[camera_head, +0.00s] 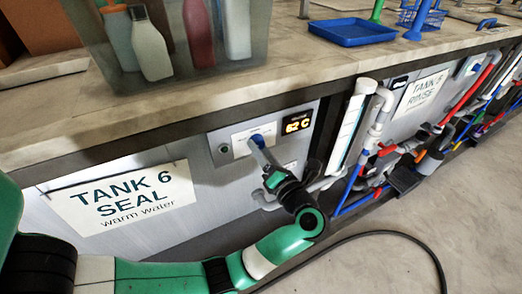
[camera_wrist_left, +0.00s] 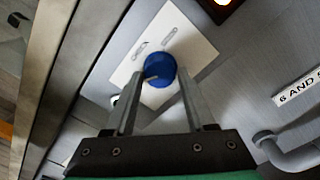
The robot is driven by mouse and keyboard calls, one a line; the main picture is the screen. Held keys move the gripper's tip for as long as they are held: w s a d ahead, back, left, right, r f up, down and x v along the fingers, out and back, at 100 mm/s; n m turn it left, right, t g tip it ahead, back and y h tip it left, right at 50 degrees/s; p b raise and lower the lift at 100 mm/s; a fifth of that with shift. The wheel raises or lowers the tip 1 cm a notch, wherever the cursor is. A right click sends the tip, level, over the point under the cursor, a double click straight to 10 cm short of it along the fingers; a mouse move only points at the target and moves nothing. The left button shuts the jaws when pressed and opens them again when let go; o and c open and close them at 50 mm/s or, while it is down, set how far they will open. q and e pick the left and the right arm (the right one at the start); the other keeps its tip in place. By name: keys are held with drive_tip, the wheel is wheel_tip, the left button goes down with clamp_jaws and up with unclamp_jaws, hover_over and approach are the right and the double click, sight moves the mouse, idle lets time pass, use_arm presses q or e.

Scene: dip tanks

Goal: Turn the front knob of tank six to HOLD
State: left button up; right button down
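Tank six (camera_head: 70,232) has a grey front with a sign (camera_head: 125,197) reading "TANK 6 SEAL warm water". Its blue front knob (camera_wrist_left: 160,82) sits on a white plate (camera_wrist_left: 197,52) and carries a pale pointer mark. The plate's labels are too small to read. In the head view the knob (camera_head: 257,140) is partly hidden by my left gripper (camera_head: 260,148). In the wrist view the left fingers (camera_wrist_left: 160,75) stand on either side of the knob, close to its edges; whether they press on it I cannot tell. My right gripper is not in view.
A bin of bottles (camera_head: 90,45) and a blue tray (camera_head: 350,32) stand on the counter. Pipes (camera_head: 355,125) run right of the panel, beside the tank 5 rinse sign (camera_head: 421,92). A black cable (camera_head: 400,233) lies on the floor.

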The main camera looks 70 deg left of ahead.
use_arm(q)
drive_tip(key=shift+o, duration=1.3)
drive_tip(key=shift+d, duration=0.1)
drive_tip(key=shift+w+d, duration=0.1)
drive_tip(key=shift+d, duration=0.25)
drive_tip(key=d+p, duration=0.2)
drive_tip(key=d, duration=0.8)
drive_tip(key=shift+w+d+f, duration=0.2)
drive_tip(key=shift+w+d, duration=0.15)
drive_tip(key=shift+w, duration=0.05)
